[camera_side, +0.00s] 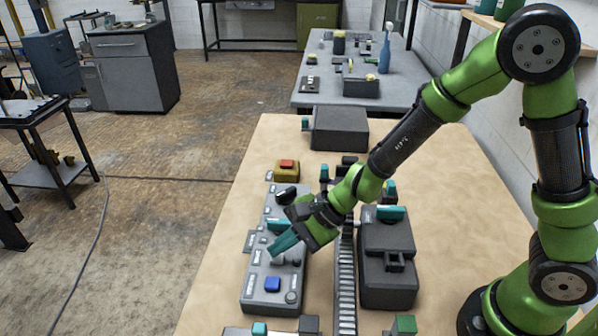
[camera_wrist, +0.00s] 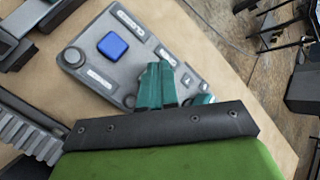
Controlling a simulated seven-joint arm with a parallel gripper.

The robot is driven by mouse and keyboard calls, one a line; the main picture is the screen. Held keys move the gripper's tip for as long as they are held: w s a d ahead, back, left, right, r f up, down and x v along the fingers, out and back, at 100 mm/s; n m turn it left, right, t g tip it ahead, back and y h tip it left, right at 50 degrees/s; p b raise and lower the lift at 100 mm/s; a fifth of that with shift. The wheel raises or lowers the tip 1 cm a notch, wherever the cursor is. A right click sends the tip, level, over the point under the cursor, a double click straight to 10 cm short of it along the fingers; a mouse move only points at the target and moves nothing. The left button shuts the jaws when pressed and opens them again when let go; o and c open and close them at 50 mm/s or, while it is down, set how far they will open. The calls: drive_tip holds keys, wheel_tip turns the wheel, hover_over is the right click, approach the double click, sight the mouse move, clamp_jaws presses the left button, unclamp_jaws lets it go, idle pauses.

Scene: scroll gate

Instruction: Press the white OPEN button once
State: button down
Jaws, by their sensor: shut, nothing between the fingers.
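The grey control panel (camera_side: 256,291) lies on the table, and it also shows in the wrist view (camera_wrist: 95,62). It carries a blue square button (camera_side: 272,284), which the wrist view also shows (camera_wrist: 113,45). My gripper (camera_side: 273,249) is shut and empty, its teal fingers slanting down over the middle of the panel. In the wrist view the fingertips (camera_wrist: 156,66) are beyond the blue button, to its right.
A red button on a yellow box (camera_side: 287,164) stands behind the panel. A ridged track (camera_side: 346,285) and a dark grey housing (camera_side: 388,262) stand to its right. A larger dark box (camera_side: 340,128) is at the back. The table's left edge is close to the panel.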

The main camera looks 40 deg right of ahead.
sight(282, 257)
drive_tip(key=shift+f, duration=0.45)
drive_tip(key=shift+r, duration=0.15)
idle(0.4)
drive_tip(key=shift+r, duration=3.35)
